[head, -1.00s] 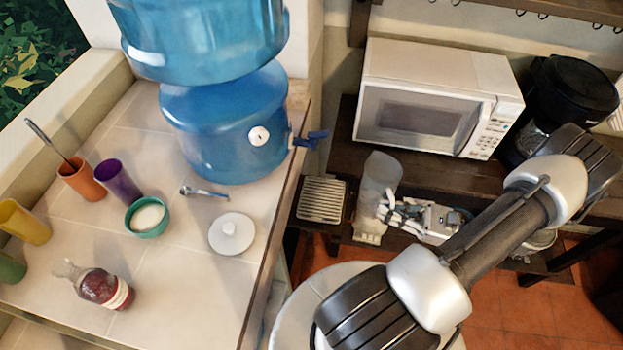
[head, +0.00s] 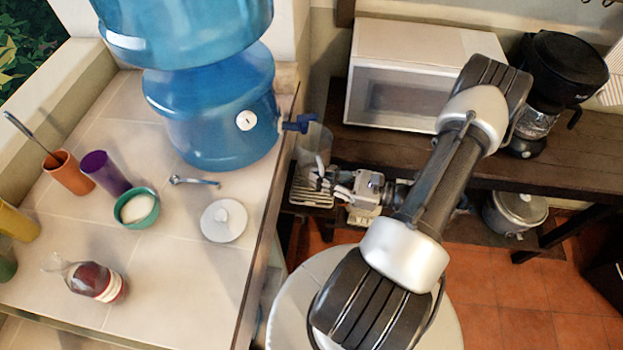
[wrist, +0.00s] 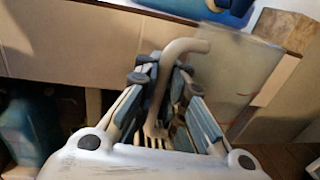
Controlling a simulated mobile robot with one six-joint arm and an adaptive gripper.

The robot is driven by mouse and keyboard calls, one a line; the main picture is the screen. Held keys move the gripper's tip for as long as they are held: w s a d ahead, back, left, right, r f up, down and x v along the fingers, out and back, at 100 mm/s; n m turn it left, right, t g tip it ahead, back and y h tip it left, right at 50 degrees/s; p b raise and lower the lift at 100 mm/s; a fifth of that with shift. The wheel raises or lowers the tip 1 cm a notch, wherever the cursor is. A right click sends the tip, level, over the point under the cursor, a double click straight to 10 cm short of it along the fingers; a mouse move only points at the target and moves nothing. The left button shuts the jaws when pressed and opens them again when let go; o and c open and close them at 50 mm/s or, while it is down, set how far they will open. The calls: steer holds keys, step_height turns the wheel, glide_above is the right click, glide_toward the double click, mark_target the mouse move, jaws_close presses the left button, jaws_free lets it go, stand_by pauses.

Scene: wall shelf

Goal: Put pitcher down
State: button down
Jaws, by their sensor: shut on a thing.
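The clear, pale pitcher (head: 314,145) is upright near the blue tap of the water jug, by the counter's right edge. My gripper (head: 326,183) is shut on the pitcher's handle, to the right of its body. In the wrist view my gripper (wrist: 162,95) closes around the curved beige handle, and the see-through pitcher (wrist: 225,75) stands to its right. The slatted drip rack (head: 308,190) is just below the pitcher in the head view. I cannot tell whether the pitcher's base touches it.
The blue water jug (head: 215,115) stands on the tiled counter (head: 180,260), with its tap (head: 298,123) close to the pitcher. A white microwave (head: 400,75) and a black coffee maker (head: 550,90) stand on the dark wooden shelf (head: 490,165). A metal pot (head: 513,208) is lower right.

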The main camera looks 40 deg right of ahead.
steer(key=shift+w+a+f+b, duration=0.2)
steer(key=shift+w+a+f, duration=0.2)
steer(key=shift+w, duration=0.1)
steer(key=shift+w+a+f+b, duration=0.15)
steer(key=shift+w+a+f, duration=0.15)
steer(key=shift+w, duration=0.2)
steer(key=shift+f, duration=0.1)
steer(key=shift+f, duration=0.15)
steer(key=c, duration=1.7)
jaws_free()
steer(key=p+v, duration=0.1)
steer(key=v, duration=1.1)
steer(key=shift+s, duration=0.1)
